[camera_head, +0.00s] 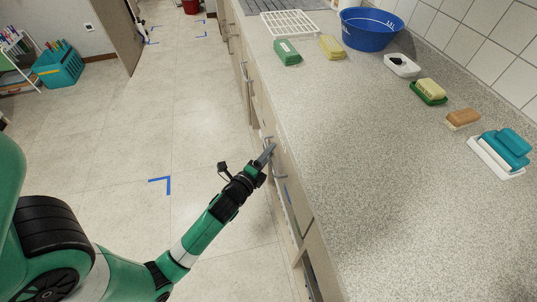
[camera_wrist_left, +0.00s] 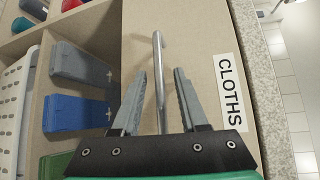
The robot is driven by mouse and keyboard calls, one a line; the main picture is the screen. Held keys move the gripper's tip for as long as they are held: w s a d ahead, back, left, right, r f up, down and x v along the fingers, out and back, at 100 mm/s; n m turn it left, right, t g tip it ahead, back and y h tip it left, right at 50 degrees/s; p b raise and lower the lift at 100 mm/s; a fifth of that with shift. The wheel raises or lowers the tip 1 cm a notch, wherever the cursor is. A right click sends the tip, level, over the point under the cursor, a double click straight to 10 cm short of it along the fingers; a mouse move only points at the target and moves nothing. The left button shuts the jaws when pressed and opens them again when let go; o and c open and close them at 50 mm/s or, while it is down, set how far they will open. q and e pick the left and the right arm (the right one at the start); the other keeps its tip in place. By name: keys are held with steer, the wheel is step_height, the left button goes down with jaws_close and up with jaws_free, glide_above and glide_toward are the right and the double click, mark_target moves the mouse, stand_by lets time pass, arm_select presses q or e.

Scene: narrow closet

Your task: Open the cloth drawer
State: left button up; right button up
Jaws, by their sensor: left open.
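The cloth drawer's beige front (camera_wrist_left: 200,40) fills the middle of the left wrist view and looks shut. It carries a white label reading CLOTHS (camera_wrist_left: 231,92). Its metal bar handle (camera_wrist_left: 158,45) runs between the two fingers of my left gripper (camera_wrist_left: 160,78). The fingers are open, one on each side of the bar, with a gap showing on both sides. In the head view my left gripper (camera_head: 267,156) is at the cabinet fronts, just below the counter edge. My right gripper is not in view.
Compartments (camera_wrist_left: 85,20) with grey, blue and green items lie beside the drawer front. The speckled counter (camera_head: 370,180) holds a blue basin (camera_head: 370,28), a white rack (camera_head: 290,23) and several soap and sponge items.

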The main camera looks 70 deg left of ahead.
arm_select(q)
jaws_close()
stand_by(1.4)
